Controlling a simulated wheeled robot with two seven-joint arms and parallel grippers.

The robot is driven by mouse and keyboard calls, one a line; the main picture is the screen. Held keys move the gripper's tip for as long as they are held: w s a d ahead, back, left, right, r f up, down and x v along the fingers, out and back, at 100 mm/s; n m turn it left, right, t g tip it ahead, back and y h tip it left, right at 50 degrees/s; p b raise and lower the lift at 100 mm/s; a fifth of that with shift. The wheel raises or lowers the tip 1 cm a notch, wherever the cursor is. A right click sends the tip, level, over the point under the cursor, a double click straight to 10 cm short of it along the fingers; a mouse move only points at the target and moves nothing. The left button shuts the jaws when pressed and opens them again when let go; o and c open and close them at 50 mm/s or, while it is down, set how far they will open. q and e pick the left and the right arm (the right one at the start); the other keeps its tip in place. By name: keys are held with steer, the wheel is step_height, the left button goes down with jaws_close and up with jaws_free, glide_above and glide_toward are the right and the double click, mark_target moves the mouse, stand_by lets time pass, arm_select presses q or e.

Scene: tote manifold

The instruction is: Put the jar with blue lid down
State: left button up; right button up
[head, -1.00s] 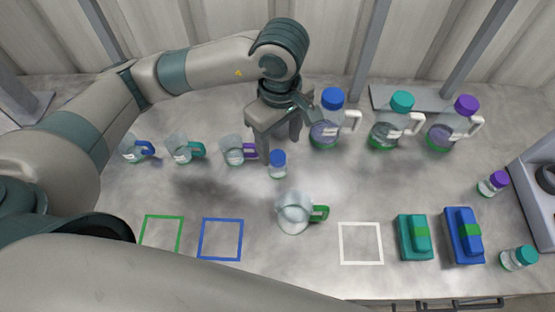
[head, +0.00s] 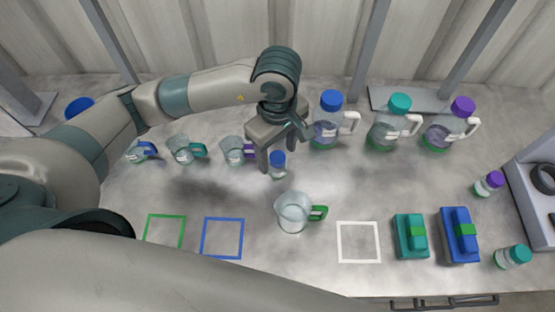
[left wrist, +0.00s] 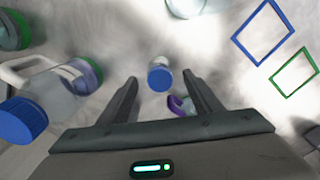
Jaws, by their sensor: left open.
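The small clear jar with blue lid (head: 278,166) stands upright on the grey worktop, just right of the mug with the purple handle. My left gripper (head: 284,151) points down over it with its fingers open and spread. In the left wrist view the jar's blue lid (left wrist: 159,78) shows between the two fingertips, with a gap on each side, so the fingers do not hold it. My right gripper is not in view.
Small mugs (head: 184,149) stand left of the gripper. A blue-lidded pitcher (head: 330,130) is close on its right, with teal and purple ones beyond. A green-handled jug (head: 293,212) stands in front. Outlined squares (head: 358,242) lie bare near the front edge.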

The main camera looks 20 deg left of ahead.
arm_select(q)
steer(key=shift+f, duration=0.85)
steer(key=shift+f+p, duration=0.25)
steer(key=shift+p, duration=0.05)
steer(key=shift+f, duration=0.1)
steer(key=shift+c, duration=0.4)
steer(key=c, duration=1.2)
